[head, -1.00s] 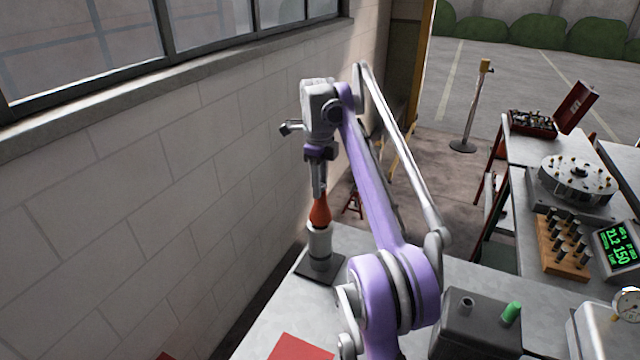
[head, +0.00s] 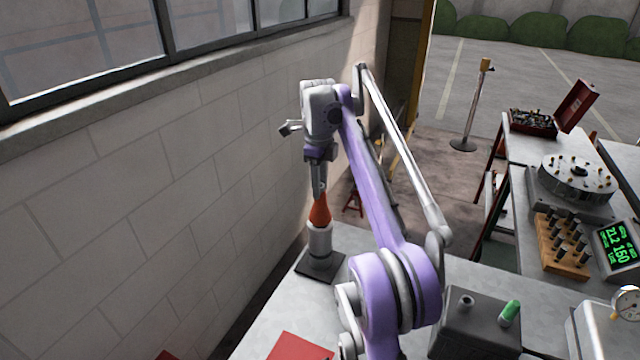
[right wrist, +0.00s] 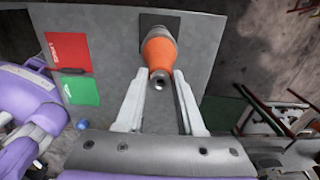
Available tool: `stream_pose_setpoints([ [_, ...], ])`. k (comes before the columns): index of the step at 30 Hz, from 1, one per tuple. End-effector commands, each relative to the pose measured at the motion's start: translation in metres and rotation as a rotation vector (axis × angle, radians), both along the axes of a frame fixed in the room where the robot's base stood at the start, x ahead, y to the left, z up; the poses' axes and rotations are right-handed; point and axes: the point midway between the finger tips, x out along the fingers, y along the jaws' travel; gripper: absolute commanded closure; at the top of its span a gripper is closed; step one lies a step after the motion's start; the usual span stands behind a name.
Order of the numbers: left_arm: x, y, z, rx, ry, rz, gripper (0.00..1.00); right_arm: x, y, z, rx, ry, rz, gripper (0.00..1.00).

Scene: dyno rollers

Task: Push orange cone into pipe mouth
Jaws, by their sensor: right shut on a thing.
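The orange cone (head: 320,211) stands upright at the mouth of the pale upright pipe (head: 320,241), its wide part down at the rim. The pipe stands on a dark square base plate (head: 308,270) near the bench's edge by the wall. My right gripper (head: 319,192) points down from above, shut on the narrow top of the cone. The pipe mouth is hidden behind the cone there. My left gripper is not in view.
A block wall (head: 150,220) runs close along the left of the pipe. A red panel (right wrist: 68,52) and a green panel (right wrist: 80,89) lie on the bench. A grey box with a green plug (head: 509,313) and a wooden peg block (head: 562,246) stand at right.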

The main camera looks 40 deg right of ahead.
Motion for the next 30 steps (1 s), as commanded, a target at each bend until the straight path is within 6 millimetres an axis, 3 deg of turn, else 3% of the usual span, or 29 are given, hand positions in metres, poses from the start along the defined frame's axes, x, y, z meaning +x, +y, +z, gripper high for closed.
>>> stream_pose_setpoints([
  [30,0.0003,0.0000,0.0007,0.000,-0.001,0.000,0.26,-0.0004,0.0000,-0.0083,0.000,0.000,0.000,1.00],
])
